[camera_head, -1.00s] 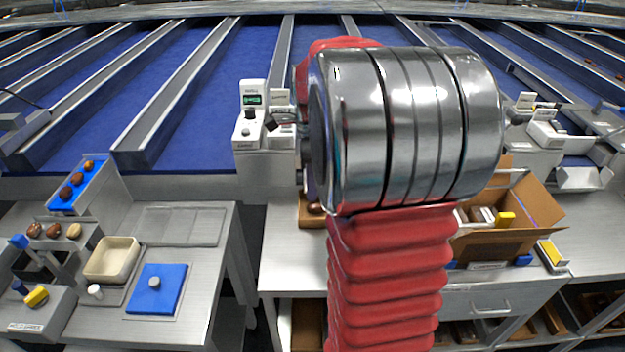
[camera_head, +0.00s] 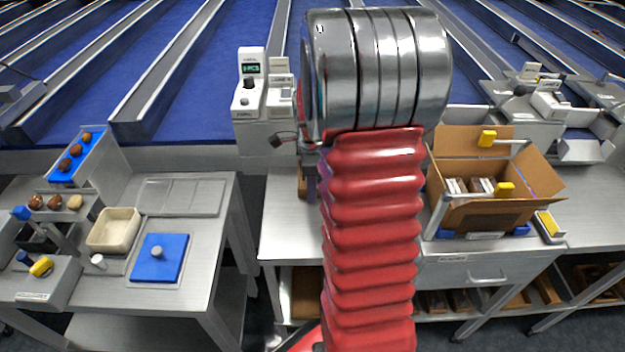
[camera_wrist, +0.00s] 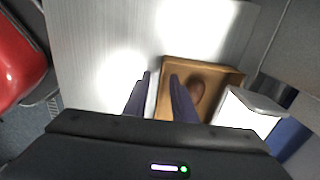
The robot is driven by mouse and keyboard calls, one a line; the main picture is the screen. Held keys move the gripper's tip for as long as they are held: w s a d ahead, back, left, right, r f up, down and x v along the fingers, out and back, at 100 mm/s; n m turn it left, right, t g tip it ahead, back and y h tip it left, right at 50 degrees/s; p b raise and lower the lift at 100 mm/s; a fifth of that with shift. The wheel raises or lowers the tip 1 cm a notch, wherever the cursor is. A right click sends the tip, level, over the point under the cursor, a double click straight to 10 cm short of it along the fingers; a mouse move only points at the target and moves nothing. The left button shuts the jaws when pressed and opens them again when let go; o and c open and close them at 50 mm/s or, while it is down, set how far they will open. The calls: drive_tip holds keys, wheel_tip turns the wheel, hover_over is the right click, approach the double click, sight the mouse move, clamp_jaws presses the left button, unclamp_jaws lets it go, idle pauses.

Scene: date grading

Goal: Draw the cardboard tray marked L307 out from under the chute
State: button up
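A brown cardboard tray (camera_wrist: 215,70) lies on the metal bench in the wrist view, with a brown date (camera_wrist: 197,90) inside. A white housing (camera_wrist: 250,108) stands at its right side and covers part of it. My gripper (camera_wrist: 160,76) is open, its two dark fingers apart. The left finger is outside the tray and the right one over its inside, with the tray's left wall between them. In the head view only a sliver of the tray (camera_head: 302,184) shows behind my arm. I cannot read its mark.
A white counter unit (camera_head: 249,95) with a green display stands above the bench. An open cardboard box (camera_head: 480,215) with packs stands to the right. The bench left of the tray (camera_head: 282,225) is clear. A separate table with a blue pad (camera_head: 165,265) is further left.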

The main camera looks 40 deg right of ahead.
drive_tip(key=shift+f, duration=0.15)
clamp_jaws()
idle(0.4)
